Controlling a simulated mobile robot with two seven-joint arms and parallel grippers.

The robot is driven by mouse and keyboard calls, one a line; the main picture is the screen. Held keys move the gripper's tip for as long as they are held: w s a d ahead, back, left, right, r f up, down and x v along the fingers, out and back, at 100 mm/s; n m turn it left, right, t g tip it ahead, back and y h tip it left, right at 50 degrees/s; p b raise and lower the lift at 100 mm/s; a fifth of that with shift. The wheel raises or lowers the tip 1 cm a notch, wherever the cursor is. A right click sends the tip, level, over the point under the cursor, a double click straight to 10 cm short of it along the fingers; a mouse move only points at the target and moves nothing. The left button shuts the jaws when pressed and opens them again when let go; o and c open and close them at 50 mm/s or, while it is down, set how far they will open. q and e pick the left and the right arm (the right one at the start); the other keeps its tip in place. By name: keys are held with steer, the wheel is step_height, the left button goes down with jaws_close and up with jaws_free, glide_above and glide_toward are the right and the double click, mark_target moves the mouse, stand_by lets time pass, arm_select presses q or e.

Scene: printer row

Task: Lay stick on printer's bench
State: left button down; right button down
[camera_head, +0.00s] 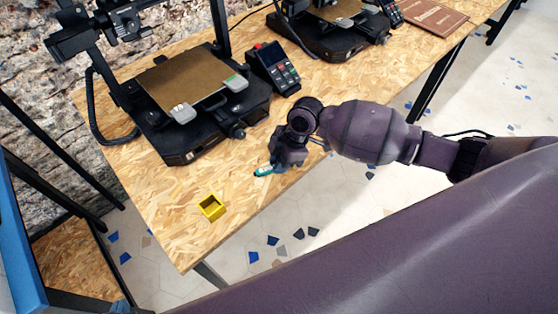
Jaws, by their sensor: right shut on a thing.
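A small teal stick (264,171) with a dark tip shows at the jaws of my right gripper (278,162). The gripper is shut on it, low at the front edge of the wooden bench (180,208). I cannot tell whether the stick touches the bench top. Part of the stick is hidden by the gripper. The near printer (190,90) stands on the bench, behind and left of the gripper. My left gripper is not in view.
A small yellow open box (212,206) sits on the bench, left of and nearer than the stick. A control unit with a screen (273,69) stands beside the near printer. A second printer (330,28) and a brown board (432,15) are further back. Bare bench surrounds the yellow box.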

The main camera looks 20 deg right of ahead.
steer(key=shift+s+f, duration=0.3)
steer(key=shift+f, duration=0.45)
steer(key=c, duration=1.3)
jaws_free()
steer(key=shift+f, duration=0.1)
steer(key=shift+o, duration=1.3)
steer(key=shift+f, duration=0.15)
steer(key=shift+r, duration=0.25)
steer(key=p+v, duration=0.2)
steer(key=v, duration=1.1)
steer(key=shift+w+r, duration=0.3)
steer(key=shift+a, duration=0.15)
